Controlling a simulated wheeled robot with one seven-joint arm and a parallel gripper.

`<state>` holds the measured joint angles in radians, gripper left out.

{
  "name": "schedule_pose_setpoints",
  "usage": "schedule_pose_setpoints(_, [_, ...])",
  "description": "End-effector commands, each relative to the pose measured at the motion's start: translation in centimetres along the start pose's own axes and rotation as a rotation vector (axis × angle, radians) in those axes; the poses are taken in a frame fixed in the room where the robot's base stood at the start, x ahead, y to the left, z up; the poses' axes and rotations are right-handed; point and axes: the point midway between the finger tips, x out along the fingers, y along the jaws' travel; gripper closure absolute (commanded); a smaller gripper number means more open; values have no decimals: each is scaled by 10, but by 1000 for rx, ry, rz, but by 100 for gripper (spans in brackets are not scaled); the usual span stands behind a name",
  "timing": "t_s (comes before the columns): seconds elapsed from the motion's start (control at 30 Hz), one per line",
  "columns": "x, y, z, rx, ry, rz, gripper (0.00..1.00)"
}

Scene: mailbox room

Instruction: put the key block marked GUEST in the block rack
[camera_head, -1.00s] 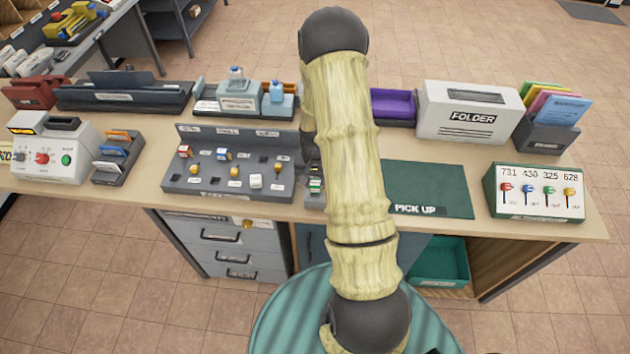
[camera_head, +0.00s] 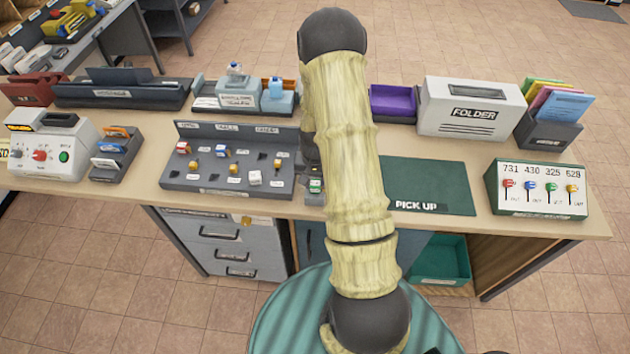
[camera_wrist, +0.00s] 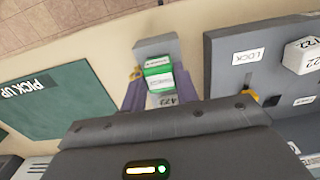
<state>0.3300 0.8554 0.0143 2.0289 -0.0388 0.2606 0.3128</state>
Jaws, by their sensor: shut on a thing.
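A small green and white block (camera_wrist: 158,66) is between the two purple fingers of my gripper (camera_wrist: 160,92) in the wrist view. My gripper is shut on it. Its lettering is too small to read surely, so I cannot confirm GUEST. The block is at a small grey holder (camera_wrist: 155,45); whether it rests in it, I cannot tell. In the head view the block (camera_head: 315,185) shows beside my arm, which hides most of my gripper. The grey block rack (camera_head: 200,188), with several small blocks and labels, stands just left of it; its edge shows in the wrist view (camera_wrist: 225,60).
A green PICK UP mat (camera_head: 440,180) lies to the right, bare. Beyond it stands a key panel (camera_head: 535,195) with coloured keys. A FOLDER box (camera_head: 465,110), a purple tray (camera_head: 392,103) and a bottle stand (camera_head: 240,95) line the back. A control box (camera_head: 50,150) is at left.

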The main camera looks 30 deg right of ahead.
Motion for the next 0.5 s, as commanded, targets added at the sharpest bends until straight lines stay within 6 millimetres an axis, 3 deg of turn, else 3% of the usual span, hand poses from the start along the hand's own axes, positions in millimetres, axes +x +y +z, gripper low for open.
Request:
schedule_pose_setpoints(0.27, [4,0,0,0,0,0,92])
schedule_pose_setpoints(0.3, [4,0,0,0,0,0,66])
schedule_pose_setpoints(0.4, [4,0,0,0,0,0,47])
schedule_pose_setpoints(0.5, [4,0,0,0,0,0,45])
